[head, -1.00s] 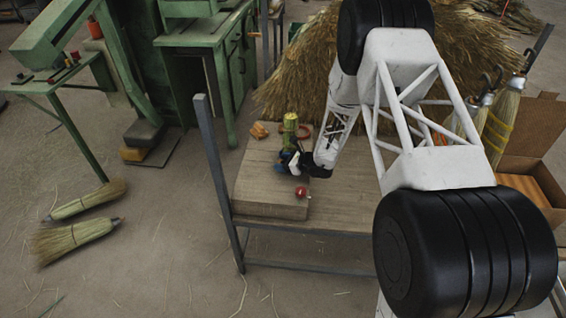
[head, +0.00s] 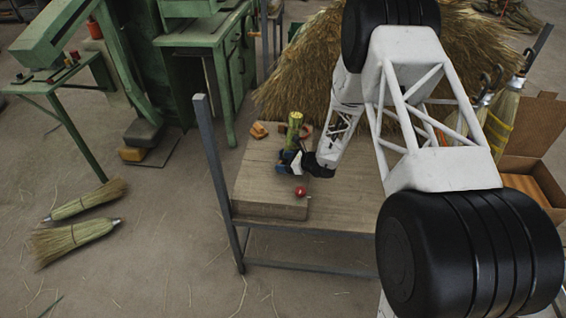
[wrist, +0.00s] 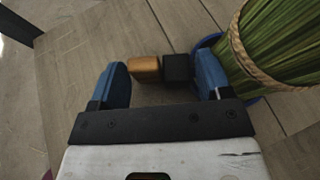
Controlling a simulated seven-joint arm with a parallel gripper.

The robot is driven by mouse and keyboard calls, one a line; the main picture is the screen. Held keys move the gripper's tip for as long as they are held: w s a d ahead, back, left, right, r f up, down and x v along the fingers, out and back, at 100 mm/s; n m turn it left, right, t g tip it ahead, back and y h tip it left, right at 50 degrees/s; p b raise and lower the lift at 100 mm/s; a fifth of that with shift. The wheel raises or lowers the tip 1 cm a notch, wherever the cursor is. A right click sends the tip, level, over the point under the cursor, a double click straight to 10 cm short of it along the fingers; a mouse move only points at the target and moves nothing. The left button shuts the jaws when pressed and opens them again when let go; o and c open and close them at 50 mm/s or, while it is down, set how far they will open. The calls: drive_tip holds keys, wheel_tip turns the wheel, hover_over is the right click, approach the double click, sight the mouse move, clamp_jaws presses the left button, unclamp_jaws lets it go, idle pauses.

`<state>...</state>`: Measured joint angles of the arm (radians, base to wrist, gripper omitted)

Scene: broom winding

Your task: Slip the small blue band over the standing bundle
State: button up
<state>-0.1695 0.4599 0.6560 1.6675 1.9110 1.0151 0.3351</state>
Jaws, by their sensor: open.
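The green bundle (head: 294,127) stands on the board, leaning slightly in the head view. In the wrist view the bundle (wrist: 275,40) fills the upper right and has a twine binding. A blue band (wrist: 252,100) shows as an arc low at the bundle's foot; it appears to lie around it, but the bundle and a finger hide much of it. My gripper (wrist: 163,83) is open, with its two blue fingers apart and nothing held between them. Its right finger is close beside the bundle's foot; I cannot tell whether they touch.
An orange-brown block (wrist: 145,68) and a black block (wrist: 178,67) lie beyond the fingers. A red ball-like thing (head: 300,191) sits near the front of the board (head: 262,205). A grey post (head: 215,160) rises at the table's left edge. The board's front left is clear.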

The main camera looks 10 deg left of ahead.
drive_tip(key=v, duration=0.5)
drive_tip(key=shift+w+d+r, duration=0.15)
drive_tip(key=shift+d+r, duration=0.05)
drive_tip(key=shift+d, duration=0.05)
drive_tip(key=shift+s+d+r, duration=0.15)
drive_tip(key=shift+s+d, duration=0.2)
drive_tip(key=shift+d, duration=0.15)
drive_tip(key=s+d+r+n+g+h, duration=0.25)
drive_tip(key=s+r+n, duration=0.5)
drive_tip(key=r, duration=0.65)
drive_tip(key=s+d+r+n+g+h, duration=0.15)
drive_tip(key=s+d+r+n, duration=0.25)
drive_tip(key=s+r, duration=0.8)
drive_tip(key=s+d+r+n+h, duration=0.3)
drive_tip(key=s+d+r, duration=0.2)
drive_tip(key=s, duration=0.4)
drive_tip(key=s+d+r+n+t+h, duration=0.1)
drive_tip(key=s+d+r+n+h, duration=0.2)
drive_tip(key=s, duration=0.6)
drive_tip(key=s+d+r+n+t+h, duration=0.1)
drive_tip(key=s+d+r+n, duration=0.3)
drive_tip(key=s+d+r, duration=0.4)
drive_tip(key=shift+s+h, duration=0.7)
drive_tip(key=shift+h, duration=0.2)
